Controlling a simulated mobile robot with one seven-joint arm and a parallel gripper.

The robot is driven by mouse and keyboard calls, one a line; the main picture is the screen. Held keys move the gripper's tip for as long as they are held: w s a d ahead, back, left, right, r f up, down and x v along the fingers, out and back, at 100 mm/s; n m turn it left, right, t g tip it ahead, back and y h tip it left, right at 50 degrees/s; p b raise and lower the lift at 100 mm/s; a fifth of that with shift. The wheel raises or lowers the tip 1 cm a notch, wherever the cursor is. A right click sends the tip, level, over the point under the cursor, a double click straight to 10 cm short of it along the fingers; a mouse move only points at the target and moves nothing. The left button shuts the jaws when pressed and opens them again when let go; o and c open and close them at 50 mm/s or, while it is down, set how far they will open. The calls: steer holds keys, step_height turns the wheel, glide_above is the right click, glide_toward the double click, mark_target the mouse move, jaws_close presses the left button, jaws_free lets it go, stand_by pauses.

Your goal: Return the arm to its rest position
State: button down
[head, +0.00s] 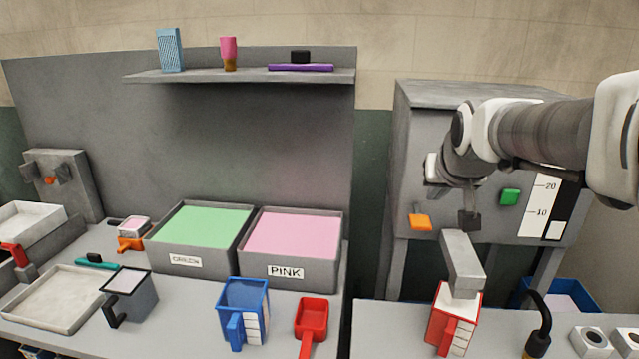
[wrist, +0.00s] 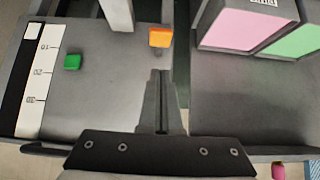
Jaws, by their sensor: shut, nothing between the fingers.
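My gripper (head: 469,222) hangs in front of the grey press cabinet (head: 440,98) at the right of the head view. It is shut and empty. In the wrist view its closed fingers (wrist: 160,78) point up the picture, near the orange button (wrist: 159,37). In the head view the orange button (head: 420,222) is left of the fingers and the green button (head: 509,196) is right of them. My arm reaches in from the right edge.
A grey spout (head: 462,262) stands below my gripper, over a red measuring jug (head: 452,325). A black-handled tool (head: 538,330) stands right of it. On the left are a pink bin (head: 290,272), a green bin (head: 190,262), a blue jug (head: 243,305) and a red scoop (head: 312,318). A shelf (head: 240,75) hangs above.

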steer(key=s+a+f+g, duration=0.1)
steer(key=s+a+f, duration=0.1)
steer(key=s, duration=0.5)
steer(key=s+a+f+n+g+y, duration=0.1)
steer(key=s+a+f, duration=0.2)
steer(key=s, duration=0.5)
steer(key=s+a+f+n+g, duration=0.1)
steer(key=s+a+f, duration=0.2)
steer(key=s, duration=0.5)
steer(key=shift+a+y, duration=0.4)
steer(key=shift+a, duration=0.5)
steer(key=shift+d, duration=0.15)
